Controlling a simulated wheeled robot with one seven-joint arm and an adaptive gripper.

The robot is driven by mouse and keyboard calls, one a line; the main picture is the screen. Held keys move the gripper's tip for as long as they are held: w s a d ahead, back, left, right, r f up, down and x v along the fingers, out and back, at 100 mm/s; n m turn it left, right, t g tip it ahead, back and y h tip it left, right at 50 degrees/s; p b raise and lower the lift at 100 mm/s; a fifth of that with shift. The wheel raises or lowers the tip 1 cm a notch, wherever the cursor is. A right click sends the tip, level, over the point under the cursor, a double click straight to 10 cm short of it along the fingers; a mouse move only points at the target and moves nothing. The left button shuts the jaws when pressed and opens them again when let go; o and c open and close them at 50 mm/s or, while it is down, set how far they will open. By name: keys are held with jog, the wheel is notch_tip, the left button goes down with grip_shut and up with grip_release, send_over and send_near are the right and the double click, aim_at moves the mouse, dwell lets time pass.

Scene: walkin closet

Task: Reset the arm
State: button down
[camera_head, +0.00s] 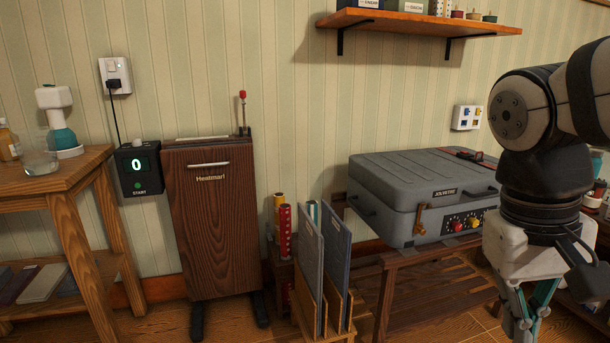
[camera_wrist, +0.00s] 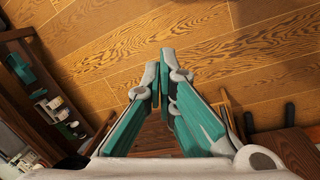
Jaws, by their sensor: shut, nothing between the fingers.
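My arm comes in from the right edge in the head view and bends downward. My gripper (camera_head: 524,322) hangs at the lower right, in front of the low wooden bench, with its teal fingers partly cut off by the bottom edge. In the wrist view my gripper (camera_wrist: 164,72) points over the wooden floor (camera_wrist: 110,45). Its two teal fingers lean in to each other at the tips, and nothing is held between them.
A grey case (camera_head: 420,185) sits on a wooden bench (camera_head: 385,290) left of my arm. A rack of boards (camera_head: 322,265), a wood-fronted press (camera_head: 212,215) and a wooden table (camera_head: 75,180) stand farther left. A wall shelf (camera_head: 420,22) is above. Floor shows below the gripper.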

jog(key=s+a+f+n+t+y, duration=0.1)
jog(key=s+a+f, duration=0.1)
jog(key=s, duration=0.4)
jog(key=s+a+f+y, duration=0.1)
jog(key=s+a+f, duration=0.15)
jog(key=s, duration=0.35)
notch_tip(320, 180, up, 40)
jog(key=t+p, duration=0.4)
jog(key=p, duration=3.4)
jog(key=shift+s+a+r, duration=0.15)
jog(key=shift+s+r, duration=0.05)
